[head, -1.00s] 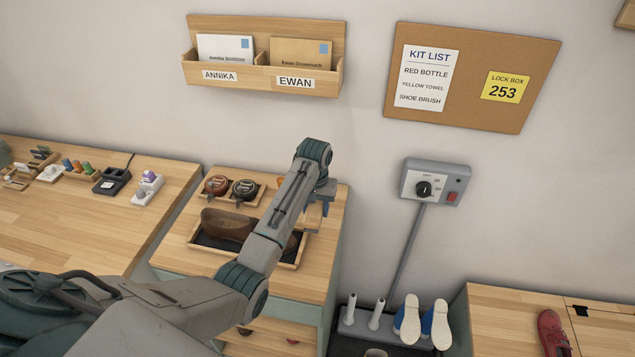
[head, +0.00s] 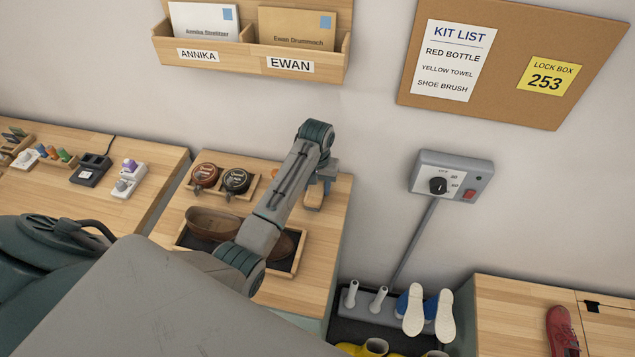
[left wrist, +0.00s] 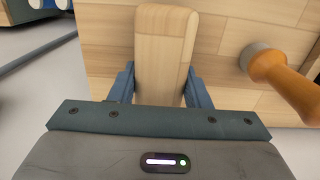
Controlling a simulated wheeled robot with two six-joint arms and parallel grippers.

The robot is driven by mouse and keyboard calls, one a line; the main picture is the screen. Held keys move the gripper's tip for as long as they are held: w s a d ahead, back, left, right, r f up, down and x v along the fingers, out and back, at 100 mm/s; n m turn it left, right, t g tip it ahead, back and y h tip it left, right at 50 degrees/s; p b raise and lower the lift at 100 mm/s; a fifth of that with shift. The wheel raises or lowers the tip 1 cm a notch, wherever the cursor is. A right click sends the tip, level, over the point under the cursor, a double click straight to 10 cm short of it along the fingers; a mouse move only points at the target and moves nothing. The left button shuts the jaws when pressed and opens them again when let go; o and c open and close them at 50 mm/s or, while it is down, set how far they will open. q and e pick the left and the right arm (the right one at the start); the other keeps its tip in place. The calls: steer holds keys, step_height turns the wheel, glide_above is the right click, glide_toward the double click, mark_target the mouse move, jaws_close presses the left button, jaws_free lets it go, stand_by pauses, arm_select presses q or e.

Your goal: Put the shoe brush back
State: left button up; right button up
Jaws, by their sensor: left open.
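A pale wooden block, which looks like the shoe brush (head: 314,198), lies on the wooden cabinet top (head: 330,225) near its right edge. No bristles show. In the left wrist view the block (left wrist: 163,45) lies lengthwise between the two blue fingers of my left gripper (left wrist: 160,92). The fingers stand apart on either side of it, with a gap at the right finger; contact at the left one is unclear. In the head view my left gripper (head: 325,175) is over the block. My right gripper is not in view.
An orange-handled tool (left wrist: 285,75) lies right of the block in the wrist view. A tray (head: 297,250) with brown shoes (head: 212,224) and a holder with two round tins (head: 235,182) are left of the gripper. A shoe rack (head: 350,320) stands right of the cabinet.

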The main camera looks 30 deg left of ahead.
arm_select(q)
steer(key=o, duration=0.3)
steer(key=shift+o, duration=0.7)
steer(key=shift+s+r, duration=0.1)
steer(key=shift+s, duration=0.1)
steer(key=shift+s+d+r, duration=0.1)
steer(key=shift+r, duration=0.35)
steer(key=r+b, duration=0.2)
steer(key=r, duration=0.2)
steer(key=shift+w, duration=0.2)
steer(key=shift+r+p, duration=0.45)
steer(key=shift+r, duration=0.9)
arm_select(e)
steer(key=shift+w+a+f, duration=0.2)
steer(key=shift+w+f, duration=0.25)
